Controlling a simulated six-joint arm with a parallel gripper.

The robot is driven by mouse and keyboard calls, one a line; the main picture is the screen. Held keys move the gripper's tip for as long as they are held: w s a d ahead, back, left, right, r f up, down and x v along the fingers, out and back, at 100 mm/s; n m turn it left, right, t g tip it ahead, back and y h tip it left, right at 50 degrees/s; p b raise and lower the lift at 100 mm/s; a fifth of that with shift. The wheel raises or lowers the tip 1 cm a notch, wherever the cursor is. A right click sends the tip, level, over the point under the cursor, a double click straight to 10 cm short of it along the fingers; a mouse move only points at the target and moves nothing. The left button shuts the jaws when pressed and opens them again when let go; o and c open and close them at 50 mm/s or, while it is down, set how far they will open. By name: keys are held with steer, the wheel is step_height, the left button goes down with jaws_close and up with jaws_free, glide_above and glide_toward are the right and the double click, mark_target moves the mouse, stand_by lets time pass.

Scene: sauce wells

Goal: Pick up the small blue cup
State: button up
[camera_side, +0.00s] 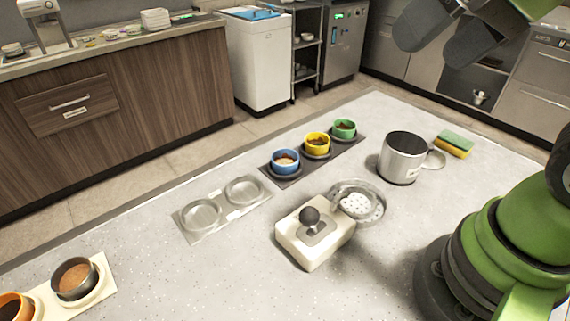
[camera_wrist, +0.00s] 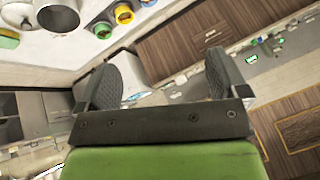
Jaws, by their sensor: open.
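The small blue cup (camera_side: 286,162) stands upright on a dark mat (camera_side: 283,182) on the table, with brown contents inside. It is at the near left end of a row, beside a yellow cup (camera_side: 317,145) and a green cup (camera_side: 344,130). In the wrist view a blue edge of the cup (camera_wrist: 148,2) shows at the top of the picture. My gripper (camera_wrist: 165,82) is open and empty, raised well away from the cups. In the side view only part of it shows at the top right (camera_side: 452,38).
A metal mug (camera_side: 400,160), a sponge (camera_side: 454,144), a joystick box (camera_side: 313,250) and a clear round dish (camera_side: 372,206) stand nearby. A clear two-well tray (camera_side: 221,207) lies to the left. A pale tray (camera_side: 98,291) holds an orange cup (camera_side: 12,305) and a dark cup (camera_side: 74,279).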

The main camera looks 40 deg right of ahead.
steer(key=w+f+n+g, duration=0.2)
steer(key=w, duration=0.7)
steer(key=n+g+h, duration=0.2)
steer(key=n+g, duration=0.1)
steer(key=n, duration=0.1)
glide_toward(285, 154)
steer(key=shift+s+a+f, duration=0.3)
steer(key=shift+s+f, duration=0.05)
steer(key=shift+f, duration=0.25)
steer(key=shift+s+a+f, duration=0.3)
steer(key=shift+s+f, duration=0.05)
steer(key=shift+f, duration=0.2)
steer(key=f, duration=0.5)
steer(key=shift+w+a+f, duration=0.15)
steer(key=shift+w+f, duration=0.15)
steer(key=shift+w, duration=0.1)
steer(key=c, duration=1)
